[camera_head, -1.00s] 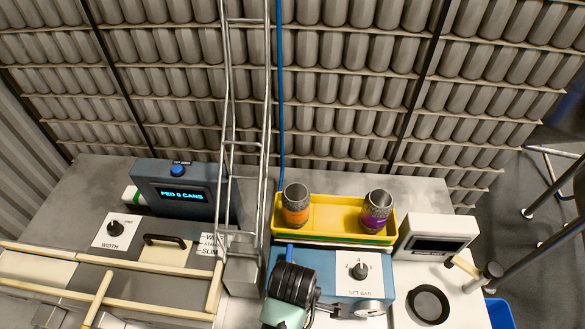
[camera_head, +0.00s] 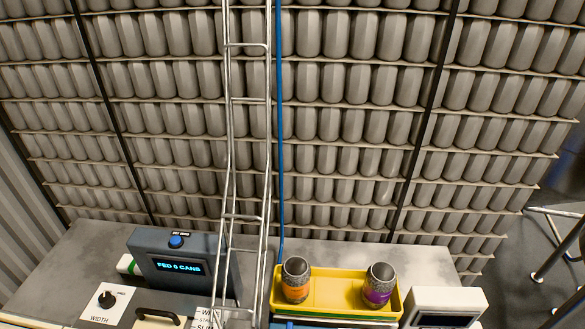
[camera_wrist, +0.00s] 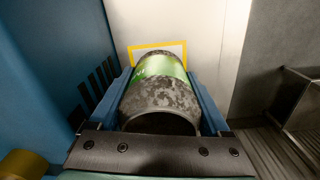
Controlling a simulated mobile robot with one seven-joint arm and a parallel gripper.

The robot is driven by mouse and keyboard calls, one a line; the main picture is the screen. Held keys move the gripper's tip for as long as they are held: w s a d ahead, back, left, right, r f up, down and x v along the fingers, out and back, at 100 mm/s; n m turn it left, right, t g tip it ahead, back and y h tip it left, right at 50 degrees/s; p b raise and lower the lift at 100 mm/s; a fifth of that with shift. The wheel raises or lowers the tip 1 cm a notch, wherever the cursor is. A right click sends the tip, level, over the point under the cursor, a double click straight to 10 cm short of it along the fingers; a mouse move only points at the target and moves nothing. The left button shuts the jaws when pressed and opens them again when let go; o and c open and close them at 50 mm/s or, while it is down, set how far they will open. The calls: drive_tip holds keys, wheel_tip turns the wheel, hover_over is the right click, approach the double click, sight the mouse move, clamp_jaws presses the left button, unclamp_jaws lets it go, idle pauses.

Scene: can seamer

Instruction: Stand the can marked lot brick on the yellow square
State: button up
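In the wrist view my gripper (camera_wrist: 160,78) has its blue fingers on both sides of a mottled grey can (camera_wrist: 160,98) with a green band. The fingers appear closed against its sides. Its open end faces the camera, and no lot name is readable. A yellow square outline (camera_wrist: 176,44) on a pale surface shows just beyond the can, which hides its near part. Whether the can touches that surface cannot be told. In the head view, an orange-banded can (camera_head: 295,281) and a purple-banded can (camera_head: 379,285) stand in a yellow tray (camera_head: 337,311). My gripper is not identifiable there.
A blue panel (camera_wrist: 55,50) with dark slots stands close on the left in the wrist view. A grey box (camera_head: 180,267) reading "FED 0 CANS", a metal rail frame (camera_head: 247,218) and a white display unit (camera_head: 445,307) stand near the tray. Racked cans fill the background.

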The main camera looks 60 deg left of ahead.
drive_tip(key=shift+o, duration=1.2)
drive_tip(key=shift+r, duration=0.1)
wheel_tip(320, 180, up, 12)
drive_tip(key=shift+r, duration=0.1)
